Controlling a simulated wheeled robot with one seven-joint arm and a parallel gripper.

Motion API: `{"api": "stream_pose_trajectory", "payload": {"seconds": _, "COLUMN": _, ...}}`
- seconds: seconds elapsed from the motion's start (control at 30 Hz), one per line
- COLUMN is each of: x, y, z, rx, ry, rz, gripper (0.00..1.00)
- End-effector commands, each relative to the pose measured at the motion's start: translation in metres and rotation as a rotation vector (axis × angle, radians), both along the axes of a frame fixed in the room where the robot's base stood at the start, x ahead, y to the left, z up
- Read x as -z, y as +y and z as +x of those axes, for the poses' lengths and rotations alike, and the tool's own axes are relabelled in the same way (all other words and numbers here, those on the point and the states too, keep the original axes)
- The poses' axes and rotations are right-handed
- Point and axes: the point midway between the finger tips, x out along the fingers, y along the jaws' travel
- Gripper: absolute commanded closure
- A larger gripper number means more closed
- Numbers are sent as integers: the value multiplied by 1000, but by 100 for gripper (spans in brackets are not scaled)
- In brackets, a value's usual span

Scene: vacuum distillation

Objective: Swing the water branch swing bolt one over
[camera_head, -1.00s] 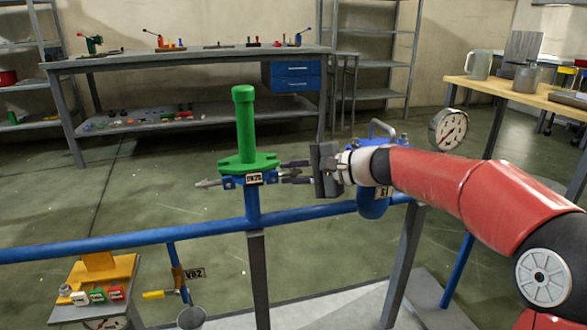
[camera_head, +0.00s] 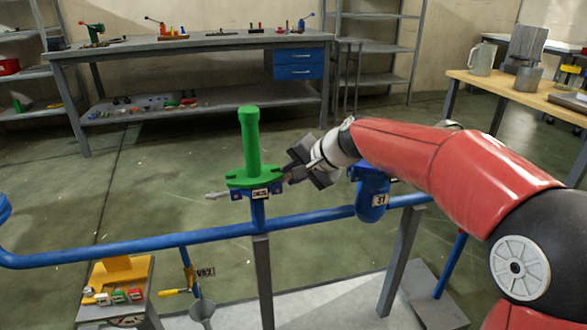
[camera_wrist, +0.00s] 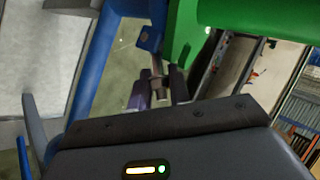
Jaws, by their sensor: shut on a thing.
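The green capped pipe piece (camera_head: 250,150) with its flange stands upright on the blue water branch (camera_head: 258,212); its flange also shows in the wrist view (camera_wrist: 185,35). My gripper (camera_head: 287,174) is at the right side of the flange and slants down towards it. In the wrist view its dark fingers (camera_wrist: 160,88) are shut on a small metal swing bolt (camera_wrist: 157,66) beside the flange. The fingers hide most of that bolt. Another swing bolt (camera_head: 216,195) sticks out to the left of the flange, about level.
The blue pipe (camera_head: 180,239) runs across in front of me on grey posts. The blue fitting tagged S1 (camera_head: 371,195) stands right of the flange, under my arm. A yellow stand (camera_head: 122,271) is at lower left. The space above the flange is open.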

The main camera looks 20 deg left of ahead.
Motion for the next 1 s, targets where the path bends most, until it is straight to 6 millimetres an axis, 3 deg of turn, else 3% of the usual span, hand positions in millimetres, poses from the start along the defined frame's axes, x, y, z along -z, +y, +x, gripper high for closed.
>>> {"api": "stream_pose_trajectory", "payload": {"seconds": 0.43, "x": -1, "y": 1, "z": -1, "rx": -3, "ry": -6, "rz": -8, "gripper": 100}}
{"api": "stream_pose_trajectory", "payload": {"seconds": 0.47, "x": -1, "y": 1, "z": -1, "rx": -3, "ry": -6, "rz": -8, "gripper": 80}}
{"api": "stream_pose_trajectory", "payload": {"seconds": 0.53, "x": -1, "y": 2, "z": -1, "rx": -3, "ry": -6, "rz": -8, "gripper": 70}}
{"api": "stream_pose_trajectory", "payload": {"seconds": 1.0, "x": -1, "y": 2, "z": -1, "rx": -4, "ry": -7, "rz": -6, "gripper": 70}}
